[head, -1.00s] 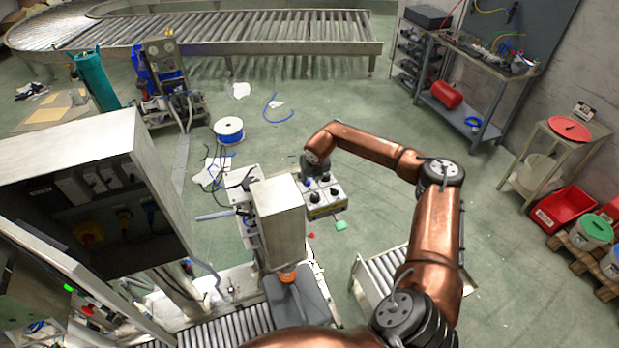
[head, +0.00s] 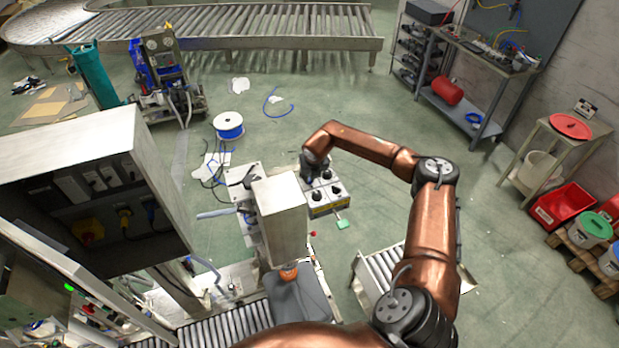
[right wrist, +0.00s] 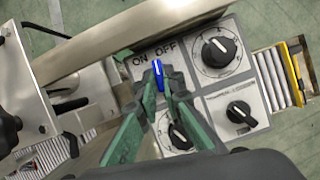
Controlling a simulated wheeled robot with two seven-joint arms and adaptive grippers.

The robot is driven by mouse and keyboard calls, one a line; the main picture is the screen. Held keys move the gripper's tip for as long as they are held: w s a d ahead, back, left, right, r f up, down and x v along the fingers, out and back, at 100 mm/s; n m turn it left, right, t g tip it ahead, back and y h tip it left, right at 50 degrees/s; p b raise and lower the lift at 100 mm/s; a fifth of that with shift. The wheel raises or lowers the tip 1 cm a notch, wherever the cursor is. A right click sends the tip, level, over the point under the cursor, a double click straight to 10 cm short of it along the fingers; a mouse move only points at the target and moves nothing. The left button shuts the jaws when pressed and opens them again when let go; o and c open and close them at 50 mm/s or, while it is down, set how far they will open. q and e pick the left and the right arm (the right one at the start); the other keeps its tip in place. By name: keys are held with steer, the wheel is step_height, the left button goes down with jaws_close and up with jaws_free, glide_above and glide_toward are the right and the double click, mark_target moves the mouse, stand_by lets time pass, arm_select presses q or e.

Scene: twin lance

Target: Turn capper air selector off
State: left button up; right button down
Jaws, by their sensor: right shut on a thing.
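The control panel is grey with black dials, and its face shows in the right wrist view (right wrist: 215,80) and smaller in the head view (head: 322,196). A blue selector knob (right wrist: 157,72) with a white pointer line sits below the printed words ON and OFF. Its line points up toward the gap between the words. My right gripper (right wrist: 160,86) has its green fingers on either side of the blue knob, shut on it. In the head view the right gripper (head: 314,172) is over the panel's left part, and its fingertips are hidden. My left gripper is not in view.
A tall steel box (head: 280,215) stands directly left of the panel. Other black dials (right wrist: 218,48) sit close to the right gripper's fingers. A small roller conveyor (head: 378,280) is below right. Open green floor (head: 370,215) lies right of the panel.

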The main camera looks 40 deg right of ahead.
steer(key=m+b, duration=0.2)
steer(key=m+h+b, duration=0.1)
steer(key=b, duration=0.1)
steer(key=shift+w+a+f+m+g, duration=0.15)
steer(key=shift+a+m+g, duration=0.05)
steer(key=shift+m+g, duration=0.2)
steer(key=shift+m+b, duration=0.4)
steer(key=shift+b, duration=0.15)
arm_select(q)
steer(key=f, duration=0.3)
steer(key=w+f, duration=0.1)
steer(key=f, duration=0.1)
arm_select(e)
steer(key=shift+r+h, duration=0.2)
steer(key=shift+h, duration=0.1)
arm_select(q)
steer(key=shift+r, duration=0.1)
arm_select(e)
steer(key=c, duration=2.1)
jaws_free()
